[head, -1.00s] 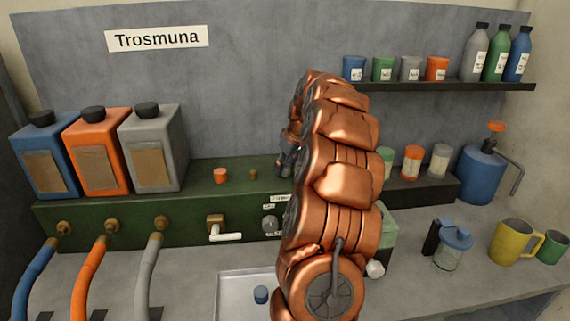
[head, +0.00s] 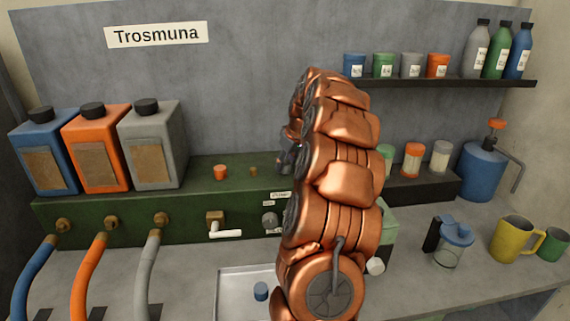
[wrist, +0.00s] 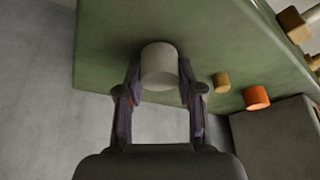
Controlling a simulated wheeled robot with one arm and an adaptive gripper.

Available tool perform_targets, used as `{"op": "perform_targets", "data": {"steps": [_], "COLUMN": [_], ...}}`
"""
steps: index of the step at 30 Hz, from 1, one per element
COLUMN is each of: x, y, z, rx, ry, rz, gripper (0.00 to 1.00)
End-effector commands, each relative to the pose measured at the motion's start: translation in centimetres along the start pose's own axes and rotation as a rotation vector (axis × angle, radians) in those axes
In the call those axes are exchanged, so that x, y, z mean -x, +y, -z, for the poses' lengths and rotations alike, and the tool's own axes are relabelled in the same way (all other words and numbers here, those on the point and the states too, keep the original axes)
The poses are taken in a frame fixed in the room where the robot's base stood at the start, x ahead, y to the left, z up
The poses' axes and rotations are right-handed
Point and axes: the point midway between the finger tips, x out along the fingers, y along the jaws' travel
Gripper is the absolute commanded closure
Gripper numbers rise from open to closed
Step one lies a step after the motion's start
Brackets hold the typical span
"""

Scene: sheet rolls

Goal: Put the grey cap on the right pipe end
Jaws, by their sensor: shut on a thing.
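In the wrist view the grey cap (wrist: 159,66) is a pale cylinder held between the two fingers of my gripper (wrist: 160,84), over the green box top. In the head view my gripper (head: 287,161) is mostly hidden behind my copper arm, at the right part of the green box (head: 130,222). The right pipe end is not visible; whether the cap sits on it I cannot tell. A bare brass pipe end (head: 253,171) stands left of my gripper; it also shows in the wrist view (wrist: 222,82). Further left is an orange cap (head: 220,172), also in the wrist view (wrist: 256,97).
Blue (head: 42,155), orange (head: 97,150) and grey (head: 153,148) canisters stand on the left of the green box. A tray (head: 232,285) with a blue cap (head: 261,291) lies in front. Several jars stand at right, below a shelf (head: 450,84).

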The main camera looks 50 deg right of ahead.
Motion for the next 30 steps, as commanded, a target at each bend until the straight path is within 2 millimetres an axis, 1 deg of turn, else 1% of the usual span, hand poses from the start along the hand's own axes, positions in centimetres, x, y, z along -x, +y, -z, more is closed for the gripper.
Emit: {"op": "perform_targets", "data": {"steps": [12, 13, 21, 30], "x": [0.03, 0.03, 0.03, 0.10], "y": [0.01, 0.01, 0.02, 0.01], "z": [-0.08, -0.08, -0.07, -0.07], "rx": [0.000, 0.000, 0.000, 0.000], "ry": [0.000, 0.000, 0.000, 0.000], "rz": [0.000, 0.000, 0.000, 0.000], "gripper": [0.87, 0.61, 0.34, 0.34]}}
